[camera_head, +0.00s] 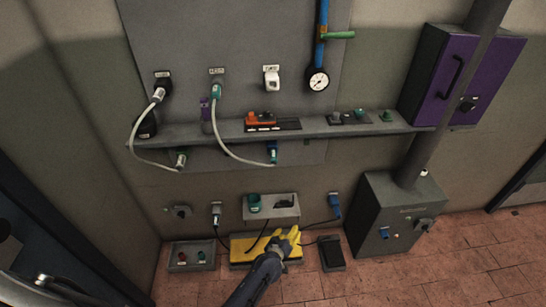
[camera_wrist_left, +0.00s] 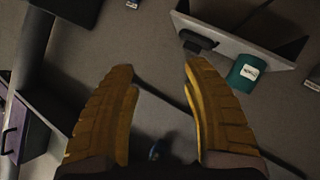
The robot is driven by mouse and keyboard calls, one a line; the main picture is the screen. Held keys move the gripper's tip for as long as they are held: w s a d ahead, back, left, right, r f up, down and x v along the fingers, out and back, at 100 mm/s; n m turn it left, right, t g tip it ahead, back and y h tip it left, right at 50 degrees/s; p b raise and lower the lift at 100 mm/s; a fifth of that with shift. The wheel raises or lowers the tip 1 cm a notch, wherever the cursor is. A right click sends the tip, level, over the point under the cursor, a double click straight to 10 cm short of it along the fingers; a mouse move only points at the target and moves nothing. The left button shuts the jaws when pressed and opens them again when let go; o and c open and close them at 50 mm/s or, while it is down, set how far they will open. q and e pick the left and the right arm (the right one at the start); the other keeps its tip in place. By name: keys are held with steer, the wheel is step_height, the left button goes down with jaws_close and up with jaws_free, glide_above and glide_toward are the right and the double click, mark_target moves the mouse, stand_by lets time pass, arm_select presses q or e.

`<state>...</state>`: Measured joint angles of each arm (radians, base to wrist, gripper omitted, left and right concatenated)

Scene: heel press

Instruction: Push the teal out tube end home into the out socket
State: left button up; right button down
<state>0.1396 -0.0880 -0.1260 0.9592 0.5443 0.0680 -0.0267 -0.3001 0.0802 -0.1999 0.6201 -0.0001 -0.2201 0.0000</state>
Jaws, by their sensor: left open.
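A teal tube end (camera_head: 216,91) sits at a labelled wall socket in the upper panel, with a white tube hanging from it. The labels are too small to read, so I cannot tell which is the out end or out socket, nor how deep either end sits. My left gripper (camera_head: 287,240) has yellow fingers and is low at the front, over a yellow case. In the left wrist view its fingers (camera_wrist_left: 160,85) are apart, with a dark cable behind them. My right gripper is not in view.
A shelf (camera_head: 220,134) juts out above. A wall bin (camera_head: 288,213) holds a teal cup (camera_wrist_left: 243,74). The yellow case (camera_head: 240,249), a small tray (camera_head: 207,257) and a grey cabinet (camera_head: 370,205) stand low. Black cables hang near my gripper. Tiled floor is clear at the right.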

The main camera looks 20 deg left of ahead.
arm_select(q)
steer(key=w+r+n+t+y, duration=0.1)
steer(key=w+r+n+t, duration=0.2)
steer(key=w+r, duration=0.5)
steer(key=n+y, duration=0.8)
steer(key=n, duration=0.6)
glide_toward(273, 154)
steer(key=shift+w+a+f+t, duration=0.15)
steer(key=shift+w+a+f, duration=0.15)
steer(key=shift+w+f, duration=0.25)
steer(key=shift+w+a+f+t, duration=0.15)
steer(key=shift+w+a+f, duration=0.2)
steer(key=shift+w, duration=0.25)
steer(key=shift+w, duration=0.1)
steer(key=shift+x, duration=4.35)
steer(key=shift+w+d+f, duration=0.1)
steer(key=shift+d, duration=0.05)
steer(key=shift+c, duration=0.3)
jaws_close()
